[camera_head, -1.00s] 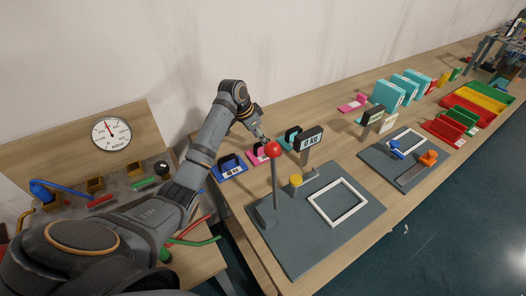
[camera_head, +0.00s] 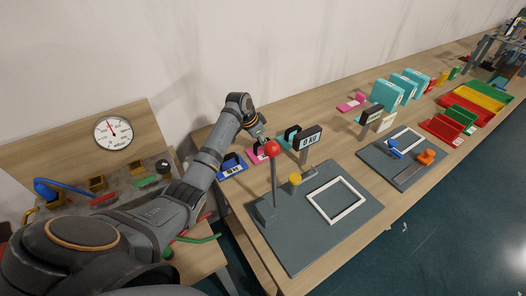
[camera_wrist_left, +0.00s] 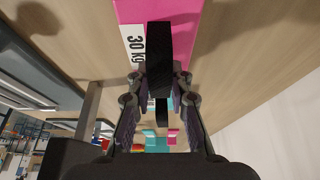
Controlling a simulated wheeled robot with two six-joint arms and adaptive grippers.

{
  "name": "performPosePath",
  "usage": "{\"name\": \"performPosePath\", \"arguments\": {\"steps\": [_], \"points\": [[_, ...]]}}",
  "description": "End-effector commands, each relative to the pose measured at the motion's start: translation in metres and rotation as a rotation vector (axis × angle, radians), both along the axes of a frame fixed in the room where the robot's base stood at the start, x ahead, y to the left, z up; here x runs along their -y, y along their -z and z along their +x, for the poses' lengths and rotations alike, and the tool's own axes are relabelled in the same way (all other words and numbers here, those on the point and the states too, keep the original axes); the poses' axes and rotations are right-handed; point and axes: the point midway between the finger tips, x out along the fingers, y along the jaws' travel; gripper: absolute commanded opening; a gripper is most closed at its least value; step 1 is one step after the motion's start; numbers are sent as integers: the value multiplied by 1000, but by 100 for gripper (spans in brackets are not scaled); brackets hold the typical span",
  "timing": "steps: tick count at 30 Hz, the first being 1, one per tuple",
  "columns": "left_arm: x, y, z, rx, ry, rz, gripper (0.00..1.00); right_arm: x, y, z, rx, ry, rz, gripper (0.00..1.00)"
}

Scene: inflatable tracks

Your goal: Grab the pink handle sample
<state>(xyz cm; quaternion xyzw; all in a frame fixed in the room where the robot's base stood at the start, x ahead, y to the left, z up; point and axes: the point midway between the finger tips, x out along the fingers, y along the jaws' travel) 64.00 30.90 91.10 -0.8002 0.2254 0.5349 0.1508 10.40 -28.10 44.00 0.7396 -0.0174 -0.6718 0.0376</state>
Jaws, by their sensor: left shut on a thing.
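The pink sample (camera_head: 256,156) is a pink base with a dark upright handle, between the blue sample (camera_head: 231,169) and a teal one (camera_head: 291,133) on the bench. In the left wrist view, its pink base (camera_wrist_left: 183,12) carries a "30 KG" label (camera_wrist_left: 135,44), and the black handle (camera_wrist_left: 159,50) runs between my fingers. My left gripper (camera_head: 262,141) is shut on this handle; it also shows in the left wrist view (camera_wrist_left: 158,78). The head view does not clearly show any gap under the sample. My right gripper is not in view.
A red-knobbed lever (camera_head: 272,149) stands close right of the gripper, on a grey board (camera_head: 298,242) with a white frame and a yellow button. A "0 KG" display (camera_head: 308,139) stands behind it. Teal blocks (camera_head: 388,95) and coloured trays (camera_head: 442,129) lie farther right.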

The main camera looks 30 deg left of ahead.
Motion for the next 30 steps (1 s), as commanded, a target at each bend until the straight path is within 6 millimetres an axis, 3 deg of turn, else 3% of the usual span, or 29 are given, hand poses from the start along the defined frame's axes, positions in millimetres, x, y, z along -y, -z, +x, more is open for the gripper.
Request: {"name": "performPosePath", "arguments": {"steps": [11, 14, 24, 30], "points": [[0, -2, 0, 1, 0, 0, 0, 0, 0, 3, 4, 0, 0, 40], [0, -14, 1, 4, 0, 0, 0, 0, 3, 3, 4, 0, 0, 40], [0, -86, 1, 3, -1, 1, 0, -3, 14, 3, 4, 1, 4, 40], [0, -100, 0, 1, 0, -1, 0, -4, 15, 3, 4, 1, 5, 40]]}}
